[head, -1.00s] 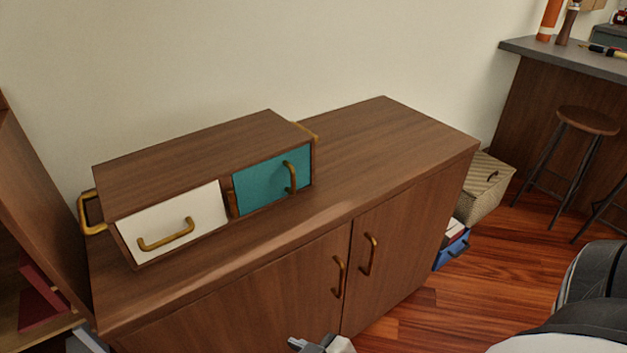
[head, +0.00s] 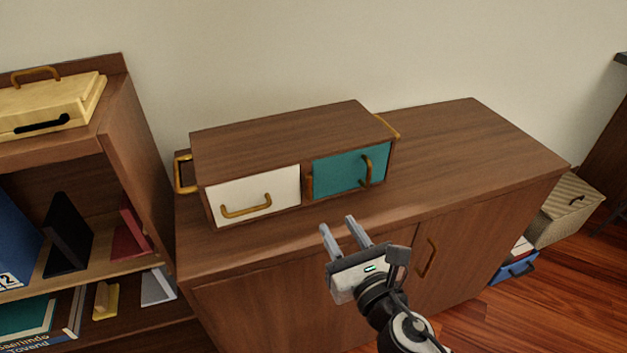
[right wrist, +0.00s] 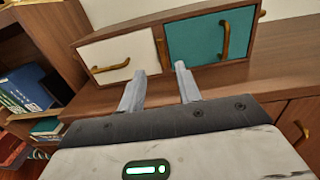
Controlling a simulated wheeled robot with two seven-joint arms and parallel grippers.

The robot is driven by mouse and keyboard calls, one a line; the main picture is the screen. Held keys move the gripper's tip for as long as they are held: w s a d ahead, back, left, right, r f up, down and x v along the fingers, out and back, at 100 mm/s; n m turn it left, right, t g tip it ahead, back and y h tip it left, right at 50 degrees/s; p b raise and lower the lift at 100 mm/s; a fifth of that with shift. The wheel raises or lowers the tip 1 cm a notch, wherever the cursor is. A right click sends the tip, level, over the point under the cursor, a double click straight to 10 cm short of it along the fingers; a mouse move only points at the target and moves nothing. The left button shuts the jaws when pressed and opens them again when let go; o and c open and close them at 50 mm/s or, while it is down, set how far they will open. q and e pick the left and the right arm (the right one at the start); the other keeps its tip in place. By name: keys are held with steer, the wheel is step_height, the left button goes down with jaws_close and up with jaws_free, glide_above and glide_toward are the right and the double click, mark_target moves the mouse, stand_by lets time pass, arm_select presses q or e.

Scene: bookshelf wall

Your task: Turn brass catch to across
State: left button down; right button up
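A small wooden cabinet box with a white panel (head: 275,188) and a teal panel (head: 335,175) stands on the sideboard. A small brass-brown catch (head: 309,187) sits between the two panels, at the teal panel's left edge. It looks upright, lengthwise up and down. It also shows in the right wrist view (right wrist: 162,52), just beyond my fingertips. My right gripper (head: 337,224) is open and empty, in front of and below the catch, apart from it. Its two fingers point toward the box. My left gripper is not in view.
Brass handles (head: 246,208) (head: 367,171) stick out from both panels. The sideboard top (head: 480,140) is clear to the right. A bookshelf with books and a pale case (head: 50,105) stands at left. A woven box (head: 565,212) stands at right.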

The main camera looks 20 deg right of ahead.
mark_target(310, 180)
steer(key=w, duration=0.4)
steer(key=w+p, duration=0.1)
steer(key=w, duration=0.3)
steer(key=w+a, duration=0.1)
steer(key=w, duration=0.4)
steer(key=shift+s, duration=0.1)
jaws_close()
